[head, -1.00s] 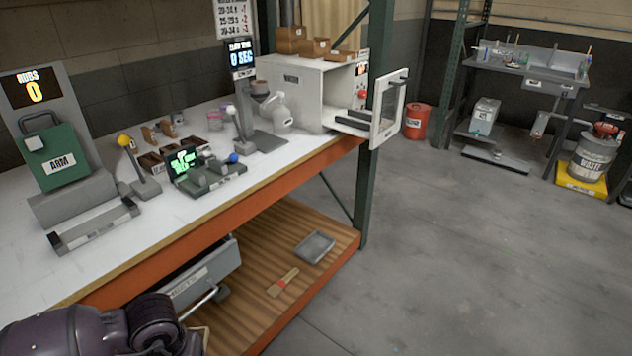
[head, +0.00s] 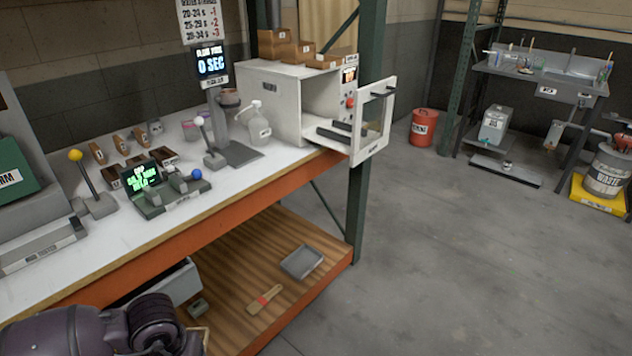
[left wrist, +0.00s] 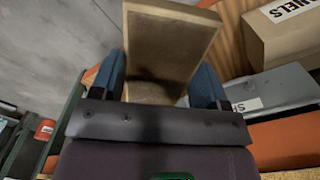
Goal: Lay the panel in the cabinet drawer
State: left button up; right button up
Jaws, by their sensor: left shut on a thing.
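In the left wrist view a flat tan panel (left wrist: 172,40) with a pale edge stands between the two blue fingers of my left gripper (left wrist: 158,80), which is shut on it. In the head view the dark purple left arm is at the bottom left; its gripper and the panel are out of sight. A grey metal drawer or box (head: 170,286) is under the bench, partly hidden by the bench edge and arm. My right gripper is not in view.
A box marked "PANELS" (left wrist: 290,27) shows in the left wrist view. A green rack post (head: 356,210) rises at the bench end. The floor (head: 450,270) to the right is clear.

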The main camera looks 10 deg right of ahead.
aim_at(342, 128)
jog(key=i+l, duration=0.15)
jog(key=l, duration=0.25)
jog(key=i+l+u, duration=0.1)
jog(key=l, duration=0.3)
jog(key=i+l, duration=0.2)
jog(key=l, duration=0.25)
jog(key=i+l+u, duration=0.1)
jog(key=l, duration=0.3)
jog(key=i+l, duration=0.2)
jog(key=l, duration=0.25)
jog(key=i+l+u, duration=0.1)
jog(key=l, duration=0.3)
jog(key=i+l, duration=0.15)
jog(key=l, duration=0.3)
